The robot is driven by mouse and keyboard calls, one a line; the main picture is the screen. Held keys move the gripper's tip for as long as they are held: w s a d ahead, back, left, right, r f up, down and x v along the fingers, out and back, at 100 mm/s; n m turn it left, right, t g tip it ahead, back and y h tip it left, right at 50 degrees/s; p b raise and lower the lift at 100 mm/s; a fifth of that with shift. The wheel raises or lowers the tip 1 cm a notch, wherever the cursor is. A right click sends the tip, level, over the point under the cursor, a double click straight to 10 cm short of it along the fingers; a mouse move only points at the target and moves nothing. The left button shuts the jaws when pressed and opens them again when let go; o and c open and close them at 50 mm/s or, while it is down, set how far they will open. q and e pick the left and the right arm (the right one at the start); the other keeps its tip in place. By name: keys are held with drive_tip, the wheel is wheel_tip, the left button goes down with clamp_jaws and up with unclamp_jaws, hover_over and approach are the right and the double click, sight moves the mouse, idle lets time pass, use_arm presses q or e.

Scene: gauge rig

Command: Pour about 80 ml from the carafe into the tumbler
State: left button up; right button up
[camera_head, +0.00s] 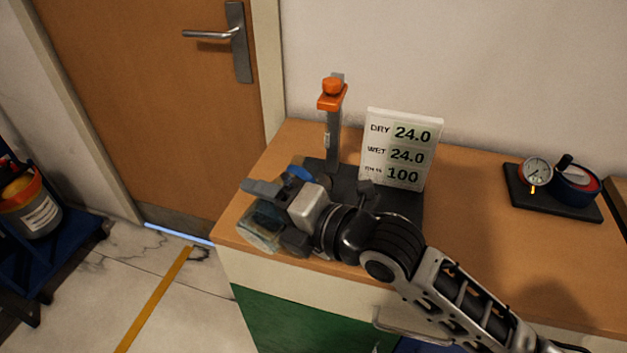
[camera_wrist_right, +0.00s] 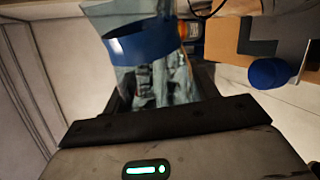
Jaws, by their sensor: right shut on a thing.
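My right gripper (camera_head: 272,212) is shut on a clear glass vessel with a blue band, which I take as the carafe (camera_head: 260,228). It is near the front left corner of the counter, partly hidden by the fingers. In the right wrist view the carafe (camera_wrist_right: 140,47) rises between the jaws; its tilt and liquid level are unclear. A blue rounded thing (camera_head: 298,172), possibly the tumbler, shows just behind the gripper, mostly hidden. A blue cylinder (camera_wrist_right: 268,72) beside a dark plate in the right wrist view may be the same thing. My left gripper is not in view.
A white sign (camera_head: 400,150) reading 24.0, 24.0 and 100 stands at the back of a dark base (camera_head: 400,206). A grey post with an orange top (camera_head: 332,95) stands left of it. A gauge (camera_head: 537,172) sits at right. The counter (camera_head: 470,215) between is clear.

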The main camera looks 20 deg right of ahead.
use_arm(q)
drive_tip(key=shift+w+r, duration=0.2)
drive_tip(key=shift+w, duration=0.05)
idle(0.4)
use_arm(e)
drive_tip(key=shift+m, duration=0.3)
use_arm(q)
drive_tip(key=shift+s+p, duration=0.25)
drive_tip(key=shift+p, duration=0.1)
use_arm(e)
drive_tip(key=shift+d+r, duration=0.1)
drive_tip(key=shift+s+a+f+n+b, duration=0.2)
drive_tip(key=shift+a+f+n+b, duration=0.15)
drive_tip(key=shift+b, duration=0.55)
drive_tip(key=shift+f+n+t, duration=0.25)
drive_tip(key=shift+n+t, duration=0.05)
drive_tip(key=shift+n, duration=0.55)
drive_tip(key=shift+d+f+n+b, duration=0.1)
drive_tip(key=shift+f+n+b, duration=0.25)
drive_tip(key=shift+n, duration=0.15)
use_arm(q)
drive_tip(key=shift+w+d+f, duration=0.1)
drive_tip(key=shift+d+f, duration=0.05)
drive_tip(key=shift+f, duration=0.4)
use_arm(e)
drive_tip(key=shift+w+f+h, duration=0.1)
drive_tip(key=shift+h, duration=0.2)
